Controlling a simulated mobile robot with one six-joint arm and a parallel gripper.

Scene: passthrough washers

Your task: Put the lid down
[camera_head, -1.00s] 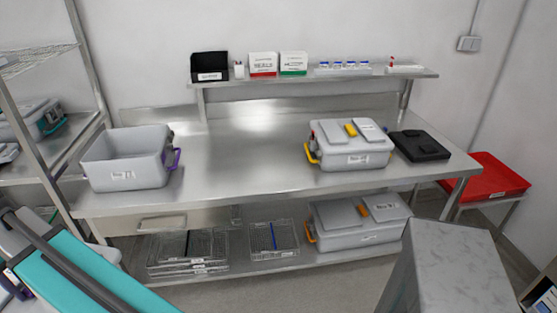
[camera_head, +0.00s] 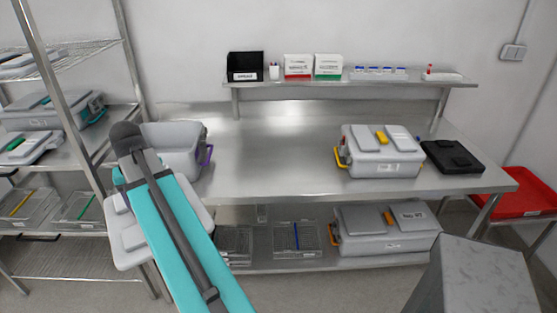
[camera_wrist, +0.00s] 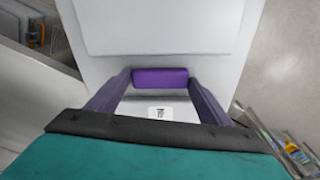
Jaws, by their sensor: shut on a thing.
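A light grey lid (camera_head: 126,238) hangs at the lower left of the head view, in front of the bench's left end. My teal arm covers part of it. In the wrist view the lid (camera_wrist: 165,35) fills the upper middle, with a purple tab (camera_wrist: 160,77) on it. My gripper (camera_wrist: 160,80) is shut on the lid at this tab, its two fingers reaching in from either side. In the head view my arm hides the fingers. A grey open container (camera_head: 182,162) with a purple handle stands on the bench's left end, partly behind my arm.
The steel bench (camera_head: 265,165) is clear in its middle. A lidded container (camera_head: 380,170) with a yellow handle and a black case (camera_head: 452,156) stand at its right. Another lidded container (camera_head: 385,246) sits below. A wire rack (camera_head: 75,150) stands left; a grey block (camera_head: 480,275) stands front right.

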